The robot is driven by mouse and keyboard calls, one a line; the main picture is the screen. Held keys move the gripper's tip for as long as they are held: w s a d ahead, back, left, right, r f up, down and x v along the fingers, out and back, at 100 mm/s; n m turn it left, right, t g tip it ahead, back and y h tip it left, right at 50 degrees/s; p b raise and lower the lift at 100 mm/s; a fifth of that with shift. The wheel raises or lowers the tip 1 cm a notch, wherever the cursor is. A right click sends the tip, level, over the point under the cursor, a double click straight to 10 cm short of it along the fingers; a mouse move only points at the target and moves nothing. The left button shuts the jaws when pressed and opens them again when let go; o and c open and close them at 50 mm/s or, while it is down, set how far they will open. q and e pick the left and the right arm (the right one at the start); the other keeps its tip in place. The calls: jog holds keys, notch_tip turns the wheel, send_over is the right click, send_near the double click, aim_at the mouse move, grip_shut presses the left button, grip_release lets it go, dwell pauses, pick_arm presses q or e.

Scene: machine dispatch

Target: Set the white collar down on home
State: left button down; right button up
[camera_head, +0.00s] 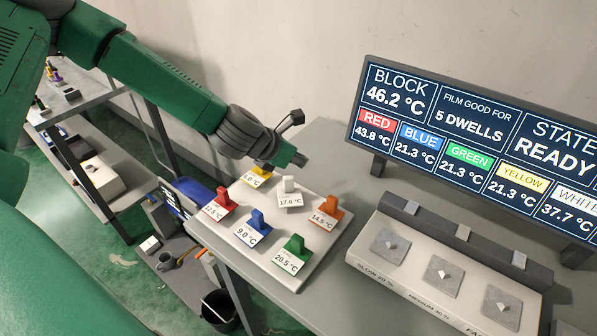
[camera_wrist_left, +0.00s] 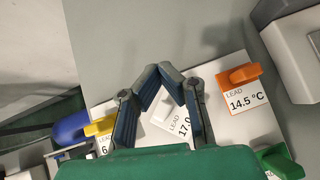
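The white collar (camera_head: 289,187) stands upright on the pale board (camera_head: 319,238), with a tag reading 17.0 °C. In the left wrist view, the white collar (camera_wrist_left: 161,108) shows between my fingers, partly hidden by them. My left gripper (camera_head: 298,139) is above the board, just above and behind the white collar, apart from it. No spot marked "home" is readable. My right gripper is not in view.
On the board around the white collar stand red (camera_head: 223,200), yellow (camera_head: 263,169), blue (camera_head: 257,219), green (camera_head: 295,246) and orange (camera_head: 333,209) pieces.

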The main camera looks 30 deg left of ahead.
pick_arm(q)
jog(key=shift+d+r, duration=0.1)
jog(key=shift+r, duration=1.3)
jog(key=c, duration=1.7)
grip_release()
jog(key=shift+a, duration=0.2)
jog(key=o, duration=1.2)
jog(key=shift+o, duration=0.2)
jog(key=shift+d, duration=0.15)
